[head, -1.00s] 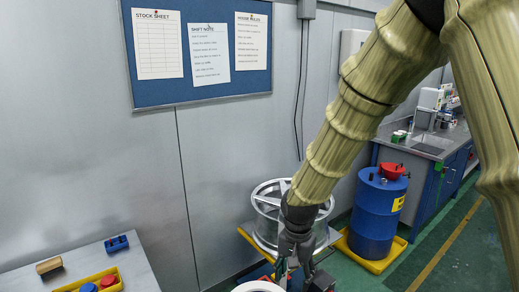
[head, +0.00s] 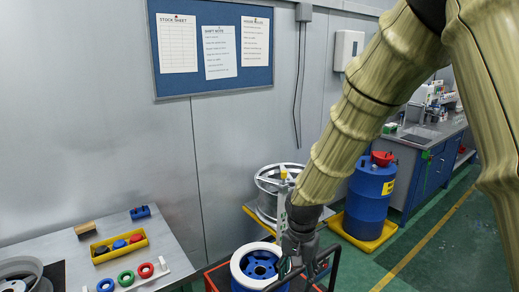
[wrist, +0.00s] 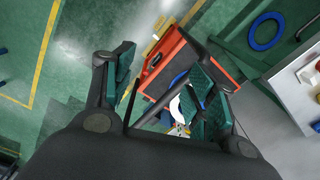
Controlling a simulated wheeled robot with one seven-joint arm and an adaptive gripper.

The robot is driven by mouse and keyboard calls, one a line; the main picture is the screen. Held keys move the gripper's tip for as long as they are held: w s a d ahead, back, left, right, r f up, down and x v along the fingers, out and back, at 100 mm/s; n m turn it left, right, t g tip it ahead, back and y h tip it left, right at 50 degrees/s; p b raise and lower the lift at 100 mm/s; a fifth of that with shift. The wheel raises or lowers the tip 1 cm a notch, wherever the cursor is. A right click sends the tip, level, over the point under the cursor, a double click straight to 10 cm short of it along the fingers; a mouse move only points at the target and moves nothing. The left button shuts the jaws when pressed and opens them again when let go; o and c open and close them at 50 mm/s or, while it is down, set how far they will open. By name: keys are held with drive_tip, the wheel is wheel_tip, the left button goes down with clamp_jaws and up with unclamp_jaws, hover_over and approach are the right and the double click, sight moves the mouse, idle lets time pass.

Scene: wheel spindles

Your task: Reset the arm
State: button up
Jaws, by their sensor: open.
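My arm reaches down from the upper right in the head view. My gripper (head: 306,268) hangs low in front of the wall, just right of a white ring-shaped part with a blue hub (head: 262,266). Whether it touches that part cannot be told from the head view. In the wrist view the two green-padded fingers of my gripper (wrist: 163,88) stand wide apart with nothing held between them. An orange-red frame or tray (wrist: 160,68) shows beyond and between the fingers. A white part (wrist: 183,105) is partly hidden behind the right finger.
A bench (head: 60,250) at left holds a yellow tray (head: 119,246), coloured rings (head: 125,277) and a dark wheel. A silver rim (head: 268,182) stands behind my gripper. A blue drum (head: 368,200) stands right. A blue ring (wrist: 267,31) shows in the wrist view. Green floor at right is clear.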

drive_tip(key=s+d+f+n+b, duration=0.1)
drive_tip(key=s+f+b, duration=0.15)
drive_tip(key=f, duration=0.65)
drive_tip(key=s+d+f+y+b, duration=0.1)
drive_tip(key=s+f+b, duration=0.15)
drive_tip(key=f, duration=0.55)
drive_tip(key=s+d+f+n+b, duration=0.1)
drive_tip(key=s+d+f+b, duration=0.15)
drive_tip(key=f, duration=0.65)
drive_tip(key=s+d+f+n+b, duration=0.2)
drive_tip(key=s+d+f+b, duration=0.2)
drive_tip(key=s+f, duration=0.7)
drive_tip(key=s+d+f+n+h+b, duration=0.1)
drive_tip(key=s+d+f+b, duration=0.3)
drive_tip(key=s+f, duration=0.8)
wheel_tip(320, 180, down, 2)
drive_tip(key=shift+s+f+n+b, duration=0.1)
drive_tip(key=shift+s+n+b, duration=0.05)
drive_tip(key=shift+n+b, duration=0.25)
